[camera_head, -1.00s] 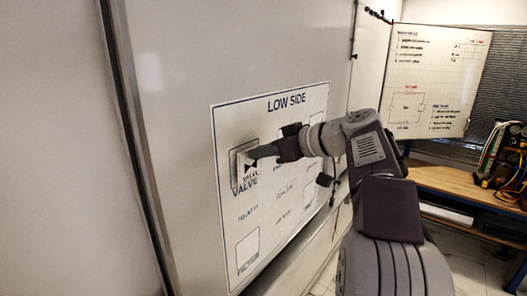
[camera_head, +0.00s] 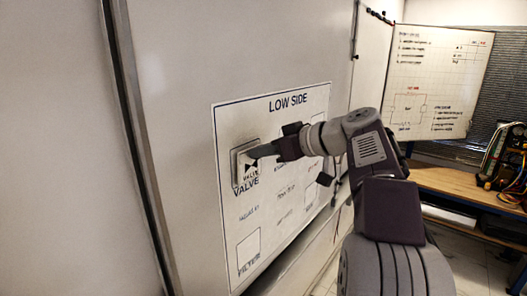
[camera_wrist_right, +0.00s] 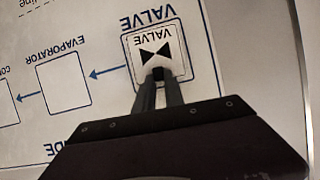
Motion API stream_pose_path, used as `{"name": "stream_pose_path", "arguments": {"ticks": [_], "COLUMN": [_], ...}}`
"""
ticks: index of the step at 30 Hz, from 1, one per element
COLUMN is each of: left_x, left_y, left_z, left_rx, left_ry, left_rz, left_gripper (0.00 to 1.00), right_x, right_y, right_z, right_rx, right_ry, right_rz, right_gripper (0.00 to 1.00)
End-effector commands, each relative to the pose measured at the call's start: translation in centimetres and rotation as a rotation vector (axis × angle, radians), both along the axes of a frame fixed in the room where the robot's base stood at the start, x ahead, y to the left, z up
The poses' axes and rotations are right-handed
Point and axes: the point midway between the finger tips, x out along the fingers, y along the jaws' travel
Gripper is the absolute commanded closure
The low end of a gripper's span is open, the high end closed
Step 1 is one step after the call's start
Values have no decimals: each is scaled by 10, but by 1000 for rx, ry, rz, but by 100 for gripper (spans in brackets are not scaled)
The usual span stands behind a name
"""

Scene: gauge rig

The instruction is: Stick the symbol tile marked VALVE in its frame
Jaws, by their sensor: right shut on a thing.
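The white VALVE tile (camera_head: 245,170) with its black bow-tie symbol is at the VALVE frame on the LOW SIDE sheet (camera_head: 283,225). My right gripper (camera_head: 258,153) is shut on the tile at its edge. In the right wrist view the tile (camera_wrist_right: 154,45) lies over the outlined VALVE frame (camera_wrist_right: 183,74), slightly turned within it, and my right fingers (camera_wrist_right: 158,82) reach onto it. I cannot tell whether the tile touches the sheet. My left gripper is not in view.
An empty FILTER frame (camera_head: 248,250) is low on the sheet. An empty EVAPORATOR frame (camera_wrist_right: 63,83) shows in the wrist view. A second whiteboard (camera_head: 425,85) and a wooden bench (camera_head: 455,184) with equipment stand at the right.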

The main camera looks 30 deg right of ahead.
Motion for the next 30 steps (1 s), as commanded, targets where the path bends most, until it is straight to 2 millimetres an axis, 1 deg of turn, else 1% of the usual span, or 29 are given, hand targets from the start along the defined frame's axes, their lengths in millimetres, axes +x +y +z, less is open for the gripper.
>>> {"name": "stream_pose_path", "arguments": {"ticks": [21,29,30], "left_x": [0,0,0], "left_y": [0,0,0], "left_z": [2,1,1], "left_rx": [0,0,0], "left_ry": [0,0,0], "left_rz": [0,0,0], "left_gripper": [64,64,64], "right_x": [10,10,10], "right_y": [4,4,4], "right_z": [0,0,0], "right_rx": [-1,-1,-1], "right_ry": [0,1,1], "right_rz": [0,-1,-1], "right_gripper": [100,100,84]}}
